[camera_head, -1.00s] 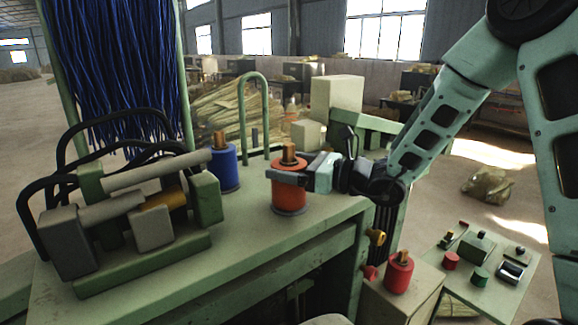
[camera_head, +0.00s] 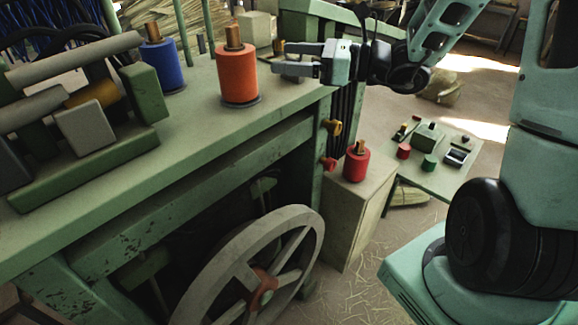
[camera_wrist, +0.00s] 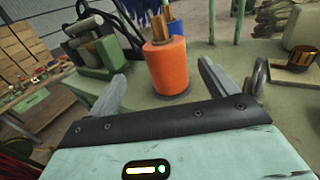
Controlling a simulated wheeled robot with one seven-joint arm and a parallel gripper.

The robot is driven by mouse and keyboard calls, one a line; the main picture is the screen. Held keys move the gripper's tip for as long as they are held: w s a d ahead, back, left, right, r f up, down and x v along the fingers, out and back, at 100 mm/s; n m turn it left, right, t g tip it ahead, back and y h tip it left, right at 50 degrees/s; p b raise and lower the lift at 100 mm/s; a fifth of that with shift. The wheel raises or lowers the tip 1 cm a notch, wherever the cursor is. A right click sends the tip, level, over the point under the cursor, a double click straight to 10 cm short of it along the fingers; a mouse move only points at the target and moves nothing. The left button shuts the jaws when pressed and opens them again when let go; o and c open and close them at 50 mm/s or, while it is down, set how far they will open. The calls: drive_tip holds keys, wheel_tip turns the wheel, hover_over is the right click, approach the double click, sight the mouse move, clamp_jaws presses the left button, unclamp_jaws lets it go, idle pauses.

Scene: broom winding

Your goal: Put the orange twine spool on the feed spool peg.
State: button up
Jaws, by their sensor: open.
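The orange twine spool (camera_head: 239,76) stands upright on a dark round base on the green bench top. A brown post (camera_head: 233,36) sticks up from its top; I cannot tell whether this is the feed spool peg or the spool's own core. My gripper (camera_head: 275,61) is open and empty, to the right of the spool with its fingers pointing toward it. In the wrist view the orange spool (camera_wrist: 167,66) stands upright ahead, between the lines of the two spread fingers and apart from them. The spool's lower core is hidden.
A blue spool (camera_head: 162,66) stands to the left, beside the clamp-like machine (camera_head: 85,125). A red spool (camera_head: 357,162) sits on a box below the bench's right end. A small table (camera_head: 450,176) holds coloured parts. A large wheel (camera_head: 250,275) is under the bench.

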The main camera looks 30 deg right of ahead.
drive_tip(key=s+a+f+n+g+h, duration=0.1)
drive_tip(key=s+a+f+n+g, duration=0.2)
drive_tip(key=s+a+n+g, duration=0.4)
drive_tip(key=s+a+f+n+g, duration=0.3)
drive_tip(key=s+a+n+g, duration=0.3)
drive_tip(key=s+a, duration=0.25)
drive_tip(key=s+f+n+h, duration=0.3)
drive_tip(key=s+n+h, duration=0.2)
drive_tip(key=n, duration=0.5)
drive_tip(key=s+f+n+t+h, duration=0.1)
drive_tip(key=s+n+h, duration=0.3)
drive_tip(key=n, duration=0.7)
drive_tip(key=f+h, duration=0.1)
drive_tip(key=h, duration=0.1)
drive_tip(key=shift+s+d+f+h, duration=0.35)
drive_tip(key=shift+s+f+h, duration=0.05)
wheel_tip(320, 180, down, 6)
drive_tip(key=b, duration=0.6)
